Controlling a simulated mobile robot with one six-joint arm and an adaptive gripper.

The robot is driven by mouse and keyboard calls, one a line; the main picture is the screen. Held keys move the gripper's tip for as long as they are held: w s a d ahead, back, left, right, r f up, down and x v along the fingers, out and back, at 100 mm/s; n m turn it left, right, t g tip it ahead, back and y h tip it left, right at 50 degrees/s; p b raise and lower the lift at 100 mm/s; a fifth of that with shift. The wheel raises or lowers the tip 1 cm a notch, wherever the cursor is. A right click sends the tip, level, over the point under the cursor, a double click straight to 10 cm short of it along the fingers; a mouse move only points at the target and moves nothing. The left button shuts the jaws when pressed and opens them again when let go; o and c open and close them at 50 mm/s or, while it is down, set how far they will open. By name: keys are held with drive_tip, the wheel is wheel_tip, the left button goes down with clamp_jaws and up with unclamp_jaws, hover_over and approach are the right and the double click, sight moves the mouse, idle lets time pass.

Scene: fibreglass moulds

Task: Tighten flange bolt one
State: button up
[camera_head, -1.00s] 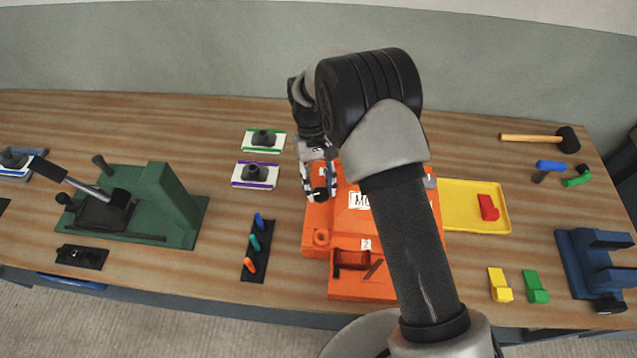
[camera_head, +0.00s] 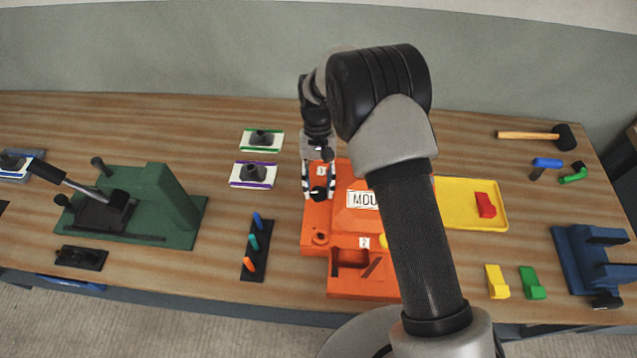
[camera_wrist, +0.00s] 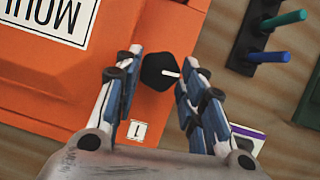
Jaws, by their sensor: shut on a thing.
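The orange mould (camera_head: 313,215) stands on the bench in the middle of the head view, partly hidden by my arm. Flange bolt one is a black knob (camera_wrist: 160,71) with a white pointer line, beside the label "1" (camera_wrist: 138,130) on the mould's flange. The knob also shows as a small dark shape in the head view (camera_head: 318,194). My gripper (camera_wrist: 163,75) points down over this corner, with its two fingers on either side of the knob and shut on it. In the head view my gripper (camera_head: 319,190) is at the mould's back left corner.
A black rack (camera_head: 255,250) with coloured pegs lies left of the mould. Two white plates with black knobs, one purple-edged (camera_head: 253,175) and one green-edged (camera_head: 262,140), lie behind it. A yellow tray (camera_head: 460,215) with a red block is at the right. A green press (camera_head: 150,205) stands at the left.

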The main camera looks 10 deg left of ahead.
drive_tip(key=o, duration=1)
drive_tip(key=shift+o, duration=0.2)
drive_tip(key=v, duration=0.8)
